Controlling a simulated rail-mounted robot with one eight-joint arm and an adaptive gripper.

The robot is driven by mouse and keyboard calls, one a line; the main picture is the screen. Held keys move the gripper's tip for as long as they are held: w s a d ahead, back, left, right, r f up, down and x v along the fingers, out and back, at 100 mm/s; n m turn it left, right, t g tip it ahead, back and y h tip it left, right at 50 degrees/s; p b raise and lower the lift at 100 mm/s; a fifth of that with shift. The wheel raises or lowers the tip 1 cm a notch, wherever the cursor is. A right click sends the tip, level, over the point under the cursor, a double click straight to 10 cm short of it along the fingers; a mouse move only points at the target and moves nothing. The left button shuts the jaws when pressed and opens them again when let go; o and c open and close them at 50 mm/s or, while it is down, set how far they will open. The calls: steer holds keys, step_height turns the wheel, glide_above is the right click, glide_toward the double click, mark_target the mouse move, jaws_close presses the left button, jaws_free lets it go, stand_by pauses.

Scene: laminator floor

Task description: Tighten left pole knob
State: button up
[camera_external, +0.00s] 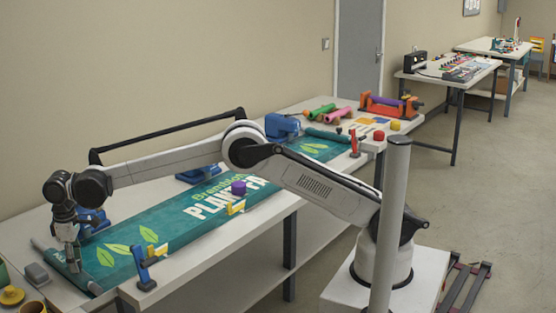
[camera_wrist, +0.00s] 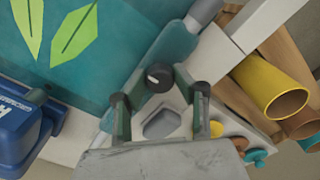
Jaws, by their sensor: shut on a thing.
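A black round knob (camera_wrist: 158,77) with a white mark shows in the wrist view. It sits at the end edge of the teal banner (camera_wrist: 80,60). My gripper (camera_wrist: 159,83) is shut on the knob, with one finger on each side of it. In the external view my gripper (camera_external: 73,266) points down at the near left end of the banner (camera_external: 165,235), and the knob is hidden there. A grey pole (camera_external: 45,252) runs along that banner end, and part of it also shows in the wrist view (camera_wrist: 205,12).
A grey block (camera_external: 37,273) lies beside the pole, and in the wrist view (camera_wrist: 162,123) it shows between my fingers. Blue clamps (camera_external: 145,270) stand along the table edges. Yellow and brown tubes (camera_wrist: 270,90) lie to the right in the wrist view. A purple knob-like piece (camera_external: 238,188) sits mid-banner.

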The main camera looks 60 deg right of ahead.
stand_by(0.3)
steer(key=o, duration=1.1)
steer(key=shift+o, duration=0.2)
steer(key=shift+r, duration=0.1)
step_height(320, 180, up, 12)
